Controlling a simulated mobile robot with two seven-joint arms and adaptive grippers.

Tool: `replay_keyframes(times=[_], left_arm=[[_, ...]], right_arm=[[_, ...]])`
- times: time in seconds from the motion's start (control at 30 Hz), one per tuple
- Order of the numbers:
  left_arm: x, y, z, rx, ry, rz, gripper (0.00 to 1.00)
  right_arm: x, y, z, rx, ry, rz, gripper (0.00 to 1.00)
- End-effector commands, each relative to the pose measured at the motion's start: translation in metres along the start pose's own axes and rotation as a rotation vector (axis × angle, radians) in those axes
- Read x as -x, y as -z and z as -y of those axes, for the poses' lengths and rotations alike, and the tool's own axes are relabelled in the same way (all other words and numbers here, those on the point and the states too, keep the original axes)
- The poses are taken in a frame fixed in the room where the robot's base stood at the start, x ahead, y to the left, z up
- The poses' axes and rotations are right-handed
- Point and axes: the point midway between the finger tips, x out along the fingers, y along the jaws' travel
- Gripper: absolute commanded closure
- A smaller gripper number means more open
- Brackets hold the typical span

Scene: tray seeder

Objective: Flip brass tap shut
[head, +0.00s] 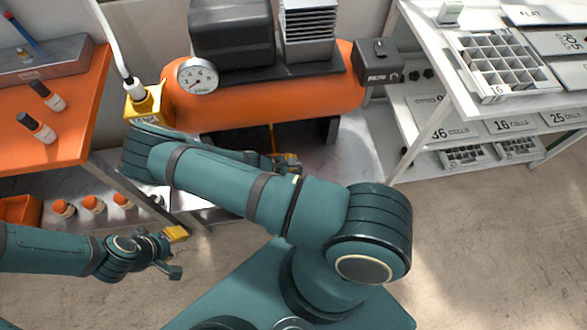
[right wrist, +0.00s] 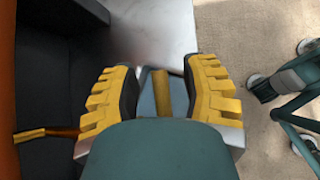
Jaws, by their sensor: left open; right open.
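A brass-coloured pipe (head: 270,138) hangs below the orange tank (head: 330,103); it shows at the left in the right wrist view (right wrist: 45,133) and runs behind one finger. My right gripper (head: 288,163) is under the tank, mostly hidden by my arm in the head view. In the right wrist view its jaws (right wrist: 165,88) are open. A brass bar (right wrist: 162,92), apparently the tap's lever, shows between them; I cannot tell whether they touch it. The tap's body is hidden. My left gripper (head: 178,252) is open and empty, low at the left.
An orange bench (head: 75,130) with small bottles stands at the left. A yellow fitting (head: 145,104) with a white hose and a gauge (head: 197,76) are at the tank's left end. White shelves (head: 432,75) with cell trays stand at the right. The floor at the lower right is clear.

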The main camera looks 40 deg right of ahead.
Motion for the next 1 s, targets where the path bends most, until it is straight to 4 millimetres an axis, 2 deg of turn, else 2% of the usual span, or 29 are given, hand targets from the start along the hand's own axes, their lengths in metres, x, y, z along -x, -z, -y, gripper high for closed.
replay_keyframes(times=[0.1, 0.17, 0.2, 0.23, 0.57, 0.8, 1.0], left_arm=[[0.000, 0.000, 0.000, 0.000, 0.000, 0.000, 0.56], [0.000, 0.000, 0.000, 0.000, 0.000, 0.000, 0.56], [0.000, 0.000, 0.000, 0.000, 0.000, 0.000, 0.56], [0.000, 0.000, 0.000, 0.000, 0.000, 0.000, 0.56], [0.002, 0.000, -0.001, 0.000, 0.000, 0.001, 0.56], [0.016, -0.001, -0.006, 0.001, 0.000, 0.007, 0.56], [0.020, -0.002, -0.007, 0.002, -0.001, 0.010, 0.56]], right_arm=[[0.000, 0.000, 0.000, 0.000, 0.000, 0.000, 0.56], [0.000, 0.000, 0.000, 0.000, 0.000, 0.000, 0.77], [0.000, 0.000, 0.000, 0.000, 0.000, 0.000, 0.91], [0.000, 0.000, 0.000, 0.000, 0.000, 0.000, 1.00], [0.000, -0.001, 0.000, -0.002, 0.002, -0.013, 1.00], [-0.006, 0.002, 0.002, -0.027, 0.020, -0.151, 1.00], [-0.009, 0.006, 0.002, -0.039, 0.026, -0.226, 1.00]])
